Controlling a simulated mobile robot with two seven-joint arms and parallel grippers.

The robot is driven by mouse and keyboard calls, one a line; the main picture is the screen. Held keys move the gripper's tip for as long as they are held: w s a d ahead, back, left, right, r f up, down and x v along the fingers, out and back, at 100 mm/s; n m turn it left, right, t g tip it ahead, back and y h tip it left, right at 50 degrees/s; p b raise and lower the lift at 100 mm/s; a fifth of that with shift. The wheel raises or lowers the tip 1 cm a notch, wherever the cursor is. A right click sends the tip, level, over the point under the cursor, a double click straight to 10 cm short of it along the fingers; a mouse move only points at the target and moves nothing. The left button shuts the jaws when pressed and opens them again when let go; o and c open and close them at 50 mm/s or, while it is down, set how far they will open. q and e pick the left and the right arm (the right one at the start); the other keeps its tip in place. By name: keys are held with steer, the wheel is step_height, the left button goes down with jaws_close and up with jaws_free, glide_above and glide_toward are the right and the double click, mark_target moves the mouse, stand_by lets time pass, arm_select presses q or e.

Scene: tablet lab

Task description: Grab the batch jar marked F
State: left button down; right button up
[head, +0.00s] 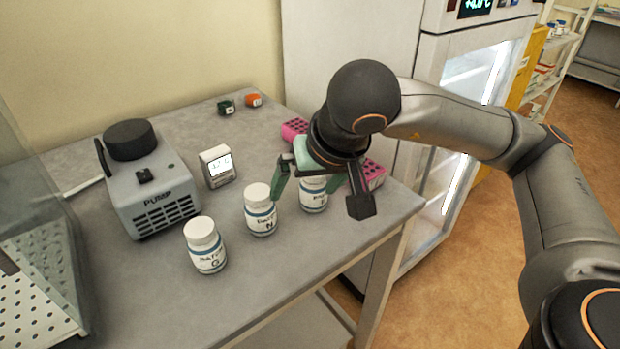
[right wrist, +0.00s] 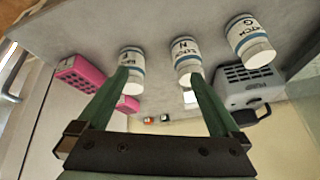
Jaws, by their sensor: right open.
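Three white jars with blue-banded batch labels stand upright in a row on the grey table. The rightmost jar in the head view (head: 314,197) is partly hidden by my right gripper; its letter looks like F. It also shows in the right wrist view (right wrist: 131,62), at the left. The middle jar (head: 260,212) is marked N and the left jar (head: 205,250) is marked G. My right gripper (head: 304,194) is open and empty. Its green fingers are over the F and N jars, and in the wrist view the gap between fingertips (right wrist: 158,74) falls between those two jars. My left gripper is out of view.
A grey pump (head: 150,185) and a small white display (head: 217,167) stand behind the jars. A pink rack (head: 375,172) lies just behind and right of the F jar. The front table edge is clear.

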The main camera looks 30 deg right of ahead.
mark_target(317, 185)
steer(key=shift+h, duration=0.9)
steer(key=w+d+f, duration=0.2)
steer(key=d, duration=0.1)
steer(key=w+d+f, duration=0.2)
steer(key=shift+w+d, duration=0.1)
steer(key=shift+d, duration=0.05)
steer(key=x, duration=0.5)
steer(key=shift+w+f, duration=0.2)
steer(key=shift+f, duration=0.1)
steer(key=c, duration=1.5)
